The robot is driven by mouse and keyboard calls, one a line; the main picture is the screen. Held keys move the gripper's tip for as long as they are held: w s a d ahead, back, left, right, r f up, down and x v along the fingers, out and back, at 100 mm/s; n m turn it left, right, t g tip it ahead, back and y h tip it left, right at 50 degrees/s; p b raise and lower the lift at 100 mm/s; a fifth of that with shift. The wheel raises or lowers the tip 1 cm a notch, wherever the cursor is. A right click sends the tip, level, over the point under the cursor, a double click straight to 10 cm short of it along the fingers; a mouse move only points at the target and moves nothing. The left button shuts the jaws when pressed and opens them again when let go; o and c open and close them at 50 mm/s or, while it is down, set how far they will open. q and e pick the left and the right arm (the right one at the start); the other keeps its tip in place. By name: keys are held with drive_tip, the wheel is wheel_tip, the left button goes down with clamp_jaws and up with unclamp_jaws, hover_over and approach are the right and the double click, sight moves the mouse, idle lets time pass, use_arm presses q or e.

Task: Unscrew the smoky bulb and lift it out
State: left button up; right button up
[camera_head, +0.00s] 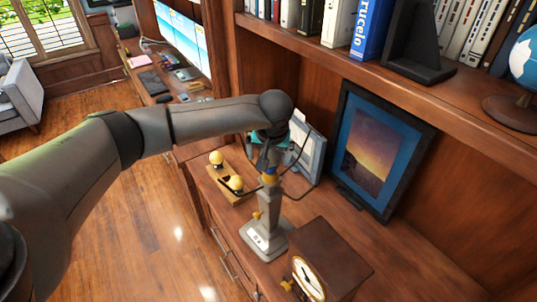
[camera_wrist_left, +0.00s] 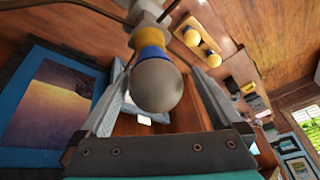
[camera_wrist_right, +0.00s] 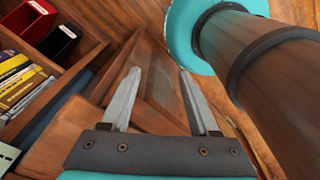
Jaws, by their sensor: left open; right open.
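The smoky bulb (camera_wrist_left: 157,85) is a grey globe with a blue band and a yellow collar, seated in the socket of a grey stand. In the left wrist view it appears between the two fingers of my left gripper (camera_wrist_left: 160,105), which is open with a visible gap on each side. In the head view the left gripper (camera_head: 272,150) is at the top of the stand (camera_head: 268,212) and hides most of the bulb. My right gripper (camera_wrist_right: 160,73) is open and empty in its own wrist view, away from the stand. It is out of the head view.
A wooden holder (camera_head: 240,198) with two pale yellow bulbs (camera_head: 216,157) (camera_head: 236,183) stands left of the stand. A clock (camera_head: 308,278) in a wooden case is in front. A framed picture (camera_head: 372,150) leans behind. A bookshelf (camera_head: 400,90) overhangs the desk.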

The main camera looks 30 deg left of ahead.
use_arm(q)
drive_tip(key=shift+f, duration=0.15)
drive_tip(key=shift+a, duration=0.1)
drive_tip(key=c, duration=1)
drive_tip(key=shift+o, duration=0.2)
